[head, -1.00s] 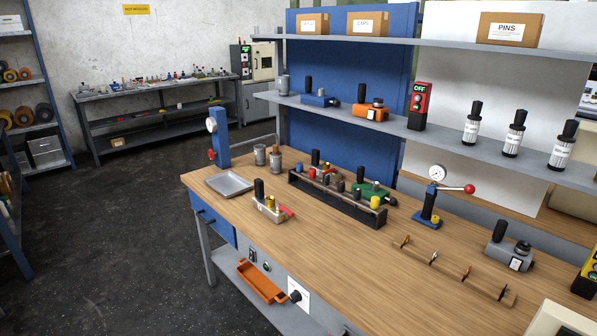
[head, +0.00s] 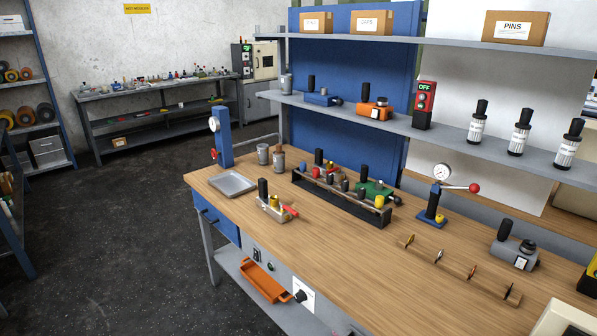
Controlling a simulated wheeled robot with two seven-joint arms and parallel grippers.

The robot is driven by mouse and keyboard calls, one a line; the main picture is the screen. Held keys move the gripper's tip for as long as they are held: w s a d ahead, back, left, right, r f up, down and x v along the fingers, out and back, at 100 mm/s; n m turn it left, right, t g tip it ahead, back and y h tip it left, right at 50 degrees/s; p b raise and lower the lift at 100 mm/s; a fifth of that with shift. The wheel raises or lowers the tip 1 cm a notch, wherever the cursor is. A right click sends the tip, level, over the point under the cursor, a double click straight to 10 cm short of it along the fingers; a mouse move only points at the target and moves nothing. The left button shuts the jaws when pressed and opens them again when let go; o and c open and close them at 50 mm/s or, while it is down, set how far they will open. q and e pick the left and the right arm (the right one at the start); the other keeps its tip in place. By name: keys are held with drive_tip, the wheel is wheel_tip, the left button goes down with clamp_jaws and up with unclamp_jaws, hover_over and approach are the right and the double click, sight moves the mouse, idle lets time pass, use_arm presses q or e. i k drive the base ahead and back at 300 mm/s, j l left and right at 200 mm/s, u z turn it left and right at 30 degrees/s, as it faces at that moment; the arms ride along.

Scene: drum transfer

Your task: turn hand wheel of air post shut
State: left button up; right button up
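The air post (head: 223,138) is a blue upright column at the far left end of the wooden bench. It carries a round white gauge (head: 214,124) near its top. A small red hand wheel (head: 214,155) sits lower on its left side, partly seen edge-on. A grey pipe runs from behind the post to the right. I cannot tell from here how far the wheel is turned. Neither of my grippers shows in the head view.
A grey tray (head: 232,183) lies in front of the post, and two metal cups (head: 263,154) stand to its right. A black rack (head: 341,195) holds several tools mid-bench. A gauge stand with a red-knobbed lever (head: 437,195) stands farther right. Open floor lies left of the bench.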

sight(215, 154)
drive_tip(key=i+j+u, duration=1.1)
drive_tip(key=i, duration=0.4)
drive_tip(key=i+l+u, duration=0.1)
drive_tip(key=i+u, duration=0.3)
drive_tip(key=i, duration=0.3)
drive_tip(key=i+z, duration=0.25)
drive_tip(key=i, duration=0.15)
drive_tip(key=i+j+z, duration=0.35)
drive_tip(key=i+z, duration=0.2)
drive_tip(key=i, duration=0.15)
drive_tip(key=i+z, duration=0.25)
drive_tip(key=z, duration=0.15)
drive_tip(key=i+j+z, duration=0.15)
drive_tip(key=z, duration=0.25)
drive_tip(key=i+j+z, duration=0.2)
drive_tip(key=z, duration=0.2)
drive_tip(key=i+j+z, duration=0.2)
drive_tip(key=z, duration=0.25)
drive_tip(key=i+j+z, duration=0.1)
drive_tip(key=j+z, duration=0.3)
drive_tip(key=i+z, duration=0.15)
drive_tip(key=i+j, duration=0.05)
drive_tip(key=i, duration=0.05)
